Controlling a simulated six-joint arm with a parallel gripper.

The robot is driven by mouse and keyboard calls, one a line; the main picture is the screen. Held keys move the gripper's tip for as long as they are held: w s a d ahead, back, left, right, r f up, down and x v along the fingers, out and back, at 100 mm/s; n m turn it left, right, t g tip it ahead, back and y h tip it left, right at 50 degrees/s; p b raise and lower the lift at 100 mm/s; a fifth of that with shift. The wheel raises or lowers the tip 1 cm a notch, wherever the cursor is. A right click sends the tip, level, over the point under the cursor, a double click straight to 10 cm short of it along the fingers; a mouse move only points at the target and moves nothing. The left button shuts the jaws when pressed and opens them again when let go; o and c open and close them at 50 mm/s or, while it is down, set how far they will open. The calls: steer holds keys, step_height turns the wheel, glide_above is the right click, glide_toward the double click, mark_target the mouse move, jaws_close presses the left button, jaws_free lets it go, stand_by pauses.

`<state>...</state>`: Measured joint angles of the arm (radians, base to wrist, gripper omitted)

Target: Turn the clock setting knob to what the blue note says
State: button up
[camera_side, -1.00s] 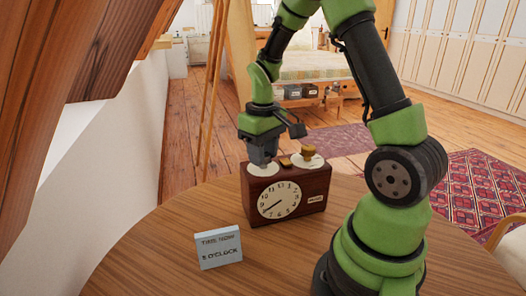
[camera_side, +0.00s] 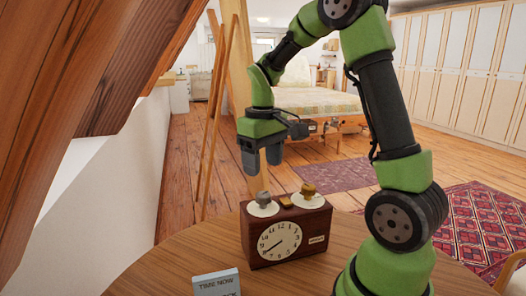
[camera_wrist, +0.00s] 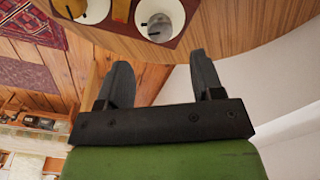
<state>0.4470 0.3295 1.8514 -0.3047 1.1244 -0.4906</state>
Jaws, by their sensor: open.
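The clock (camera_side: 250,245) is a dark red-brown box on the table, with a round white face (camera_side: 280,243). One hand points lower left; the exact time is hard to read. On top are a grey knob (camera_side: 263,198) on a white dial at left and a brass knob (camera_side: 308,190) on a white dial at right. The wrist view shows the grey knob (camera_wrist: 159,25) with a dark mark on its dial. My gripper (camera_side: 262,170) is open and empty, above the grey knob and apart from it.
A small brass piece (camera_side: 286,202) sits between the two knobs. A sloping timber beam (camera_side: 70,80) and white wall stand at left. My upright arm stands close at the clock's right.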

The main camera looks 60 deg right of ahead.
step_height(320, 180, up, 3)
steer(key=shift+f, duration=0.2)
steer(key=s+a+r+t+y, duration=0.1)
steer(key=s+a+r+t, duration=0.2)
steer(key=s+a, duration=0.2)
steer(key=s+a+r+m+t+y, duration=0.1)
steer(key=s+a+r+t, duration=0.2)
steer(key=s+a, duration=0.3)
steer(key=a+t, duration=0.1)
steer(key=a, duration=0.3)
steer(key=shift+s, duration=0.25)
stand_by(1.5)
